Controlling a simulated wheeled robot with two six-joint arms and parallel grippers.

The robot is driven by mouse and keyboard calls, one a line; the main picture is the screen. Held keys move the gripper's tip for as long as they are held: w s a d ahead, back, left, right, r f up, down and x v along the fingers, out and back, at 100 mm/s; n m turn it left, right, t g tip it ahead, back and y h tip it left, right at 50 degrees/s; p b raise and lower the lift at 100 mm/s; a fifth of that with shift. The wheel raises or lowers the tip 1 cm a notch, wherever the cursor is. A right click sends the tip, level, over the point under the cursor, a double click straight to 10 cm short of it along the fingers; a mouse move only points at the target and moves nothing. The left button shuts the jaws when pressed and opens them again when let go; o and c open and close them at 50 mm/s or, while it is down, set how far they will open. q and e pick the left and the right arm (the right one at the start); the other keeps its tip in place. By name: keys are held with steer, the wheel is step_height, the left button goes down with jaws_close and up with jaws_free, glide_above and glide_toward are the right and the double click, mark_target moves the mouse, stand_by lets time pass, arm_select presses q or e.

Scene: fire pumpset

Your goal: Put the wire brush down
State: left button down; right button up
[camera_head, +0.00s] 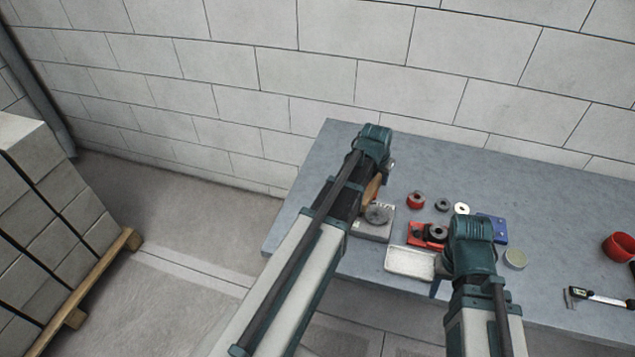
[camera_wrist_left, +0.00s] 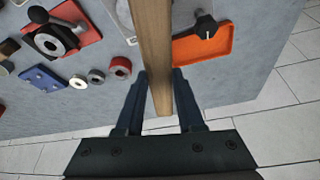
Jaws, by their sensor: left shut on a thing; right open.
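The wire brush shows as a long wooden handle (camera_wrist_left: 152,45) in the left wrist view, between the fingers of my left gripper (camera_wrist_left: 158,80). Its bristles are not visible there. In the head view, a short brown piece of the brush (camera_head: 372,188) shows beside my left gripper (camera_head: 378,165), above the left part of the grey workbench (camera_head: 315,205). My left gripper is shut on the handle. I cannot tell whether the brush touches the bench. My right gripper (camera_head: 440,285) is at the bench's front, beside a pale tray; its fingers are mostly hidden.
An orange tray (camera_wrist_left: 225,45) with a black-knobbed part lies beside the handle. Near the middle are a grey box (camera_head: 370,232), pale tray (camera_head: 410,262), red fixture (camera_head: 420,237), rings (camera_head: 415,199) and a blue block (camera_head: 497,229). A caliper (camera_head: 600,298) and red bowl (camera_head: 618,246) lie right.

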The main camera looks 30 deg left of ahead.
arm_select(q)
steer(key=w+a+f+n+y+b, duration=0.1)
steer(key=w+a+f+n+b, duration=0.1)
steer(key=a, duration=0.9)
steer(key=w+a+f+n+b, duration=0.1)
steer(key=w+a, duration=0.1)
steer(key=a, duration=0.9)
steer(key=f+b, duration=0.6)
steer(key=f, duration=0.1)
steer(key=f+b, duration=0.3)
steer(key=b, duration=0.1)
steer(key=shift+s+d+f, duration=0.15)
steer(key=shift+s+d, duration=0.05)
steer(key=shift+d, duration=0.1)
steer(key=shift+f, duration=0.2)
steer(key=c, duration=0.5)
jaws_free()
steer(key=shift+r, duration=0.15)
